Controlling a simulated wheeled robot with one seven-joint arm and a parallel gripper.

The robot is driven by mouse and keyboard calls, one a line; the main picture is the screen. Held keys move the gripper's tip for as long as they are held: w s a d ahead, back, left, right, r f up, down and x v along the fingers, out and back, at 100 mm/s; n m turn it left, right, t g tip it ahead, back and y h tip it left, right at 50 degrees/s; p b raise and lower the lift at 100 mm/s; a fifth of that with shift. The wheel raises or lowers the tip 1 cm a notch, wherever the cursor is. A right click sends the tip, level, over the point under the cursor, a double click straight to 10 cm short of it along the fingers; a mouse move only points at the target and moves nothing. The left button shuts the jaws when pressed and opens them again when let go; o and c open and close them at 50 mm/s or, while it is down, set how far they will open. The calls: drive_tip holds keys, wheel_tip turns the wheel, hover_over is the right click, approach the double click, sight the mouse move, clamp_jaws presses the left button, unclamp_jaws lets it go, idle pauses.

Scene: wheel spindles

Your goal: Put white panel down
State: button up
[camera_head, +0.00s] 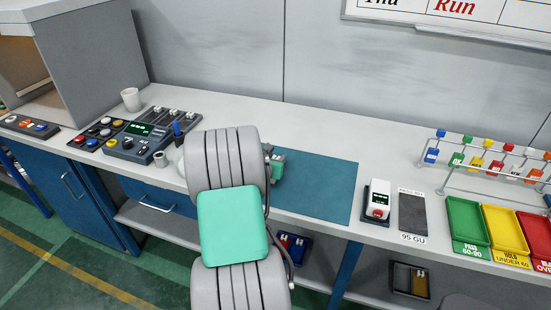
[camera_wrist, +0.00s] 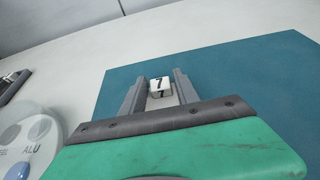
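The white panel (camera_wrist: 159,87) shows in the wrist view as a small white piece marked 7. My gripper is over the blue mat (camera_wrist: 235,65); the height of the panel above the mat is hard to judge. In the head view my gripper (camera_head: 277,165) is partly behind my arm, at the left part of the mat (camera_head: 320,188). The panel cannot be made out there.
A white-and-black device (camera_head: 378,203) and a dark pad (camera_head: 412,213) lie right of the mat. Green (camera_head: 467,222), yellow (camera_head: 505,229) and red trays stand farther right, below a rack of coloured tags (camera_head: 487,155). A round plate marked ALU (camera_wrist: 28,135) is left of my gripper.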

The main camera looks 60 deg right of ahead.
drive_tip(key=shift+o, duration=1.1)
